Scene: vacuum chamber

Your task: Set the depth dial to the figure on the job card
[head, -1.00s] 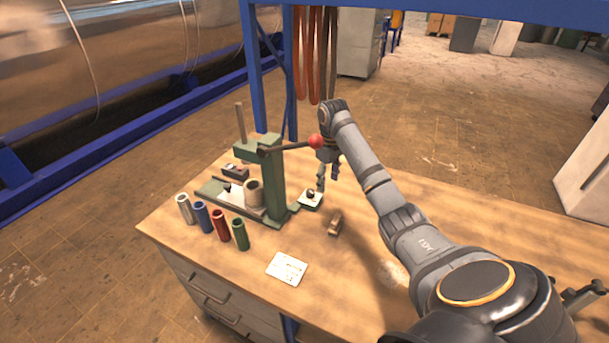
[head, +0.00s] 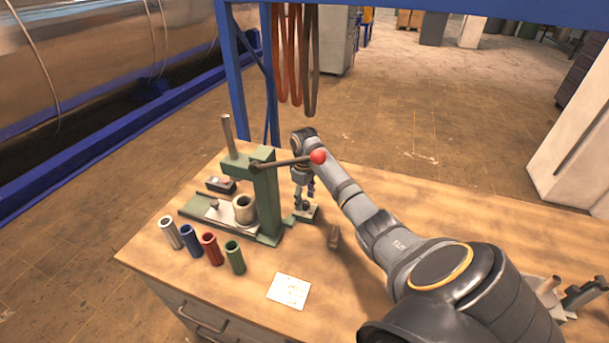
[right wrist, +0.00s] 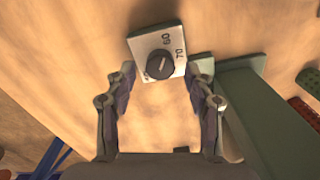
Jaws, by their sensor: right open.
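The depth dial (head: 309,215) is a dark round knob on a pale square plate beside the green press (head: 267,200). In the right wrist view the dial (right wrist: 160,66) shows figures 60 and 70 on its plate; other markings and the knob's setting are unclear. My right gripper (head: 304,188) is just above the dial. In its wrist view the open fingers (right wrist: 161,80) stand either side of the plate, with nothing held. The white job card (head: 289,291) lies flat at the bench's front; its writing is too small to read. My left gripper is out of view.
The press lever with a red ball (head: 318,157) reaches over near my right arm. Red (head: 212,249), blue, green and pale cylinders stand left of the card. Bench (head: 240,295) is clear around the card.

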